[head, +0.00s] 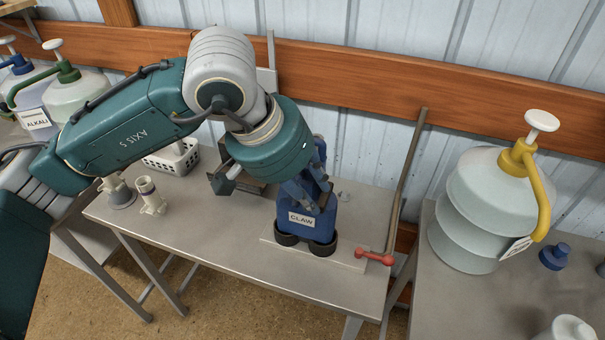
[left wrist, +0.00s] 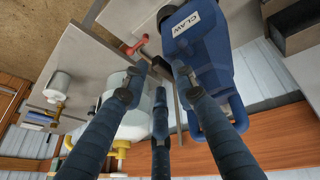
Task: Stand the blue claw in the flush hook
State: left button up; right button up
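The blue claw (head: 301,226) is a blue body with a white CLAW label. It stands upright with its foot at two black round cups (head: 322,247) on a flat grey plate (head: 270,238). In the left wrist view the claw (left wrist: 203,55) is at upper right, its looped blue handle toward the wall. My left gripper (head: 316,184) is at the claw's top in the head view, partly hiding it. In the left wrist view its three dark blue fingers (left wrist: 159,84) are spread, with nothing clearly held between them. I cannot tell which part is the flush hook. My right gripper is not in view.
A red handle (head: 375,258) lies at the plate's right end, near a leaning metal rod (head: 407,180). A large pale jug (head: 486,205) with a yellow pump stands on the right table. A white basket (head: 172,158) is back left.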

aim_at(322, 201)
pick_arm(q)
jog(key=shift+p+x, duration=0.8)
jog(key=shift+x, duration=2.35)
jog(key=shift+s, duration=0.1)
grip_shut()
jog(key=shift+c, duration=1.4)
grip_release()
jog(key=shift+r, duration=0.15)
grip_shut()
jog(key=shift+r, duration=0.15)
jog(key=shift+r, duration=0.4)
